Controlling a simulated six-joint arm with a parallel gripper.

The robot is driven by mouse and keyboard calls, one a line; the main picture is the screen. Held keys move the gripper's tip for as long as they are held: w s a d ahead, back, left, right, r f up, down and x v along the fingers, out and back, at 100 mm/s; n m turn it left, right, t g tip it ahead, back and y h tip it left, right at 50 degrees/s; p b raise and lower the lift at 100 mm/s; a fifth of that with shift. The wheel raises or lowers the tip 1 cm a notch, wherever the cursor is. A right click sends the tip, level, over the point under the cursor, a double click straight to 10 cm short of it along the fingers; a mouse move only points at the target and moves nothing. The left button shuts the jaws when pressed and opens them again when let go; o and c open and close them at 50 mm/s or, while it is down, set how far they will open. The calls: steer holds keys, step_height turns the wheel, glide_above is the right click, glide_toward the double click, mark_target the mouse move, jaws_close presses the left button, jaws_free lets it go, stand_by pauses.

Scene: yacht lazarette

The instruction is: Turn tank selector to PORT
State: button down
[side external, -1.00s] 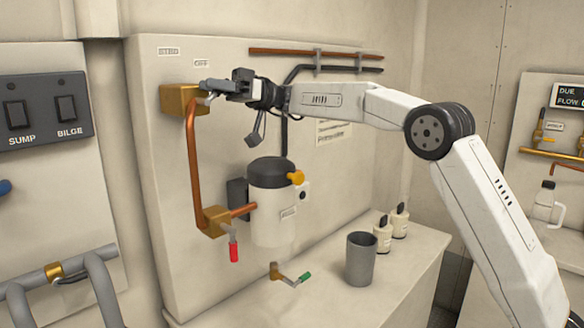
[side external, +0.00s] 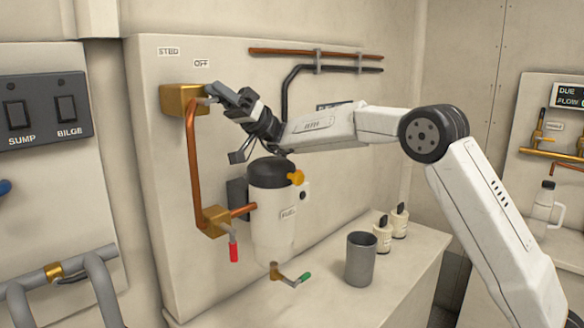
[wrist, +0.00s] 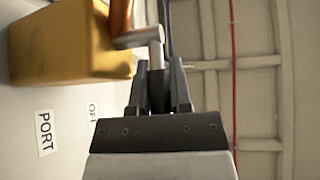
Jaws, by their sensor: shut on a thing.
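The tank selector is a brass valve block (side external: 178,98) on the cream wall panel, with a copper pipe running down from it. My gripper (side external: 222,95) is at the block's right side, shut on the selector handle (wrist: 156,55). In the wrist view, the grey handle lies between my two fingers (wrist: 160,88). The PORT label (wrist: 45,132) shows in the wrist view. I cannot make it out in the side view.
A filter canister (side external: 273,210) with a black top is below my gripper. A red-handled valve (side external: 234,250) and a green-handled valve (side external: 303,278) sit lower. A grey cup (side external: 361,258) and two small bottles stand on the counter. Pipes (side external: 315,55) run along the panel above my arm.

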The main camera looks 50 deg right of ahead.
steer(key=c, duration=0.8)
jaws_free()
steer(key=shift+v, duration=0.85)
steer(key=d, duration=0.4)
steer(key=s+d, duration=0.1)
steer(key=d, duration=0.2)
steer(key=s+d, duration=0.1)
steer(key=d, duration=0.3)
steer(key=shift+d+r, duration=0.1)
steer(key=shift+d, duration=0.2)
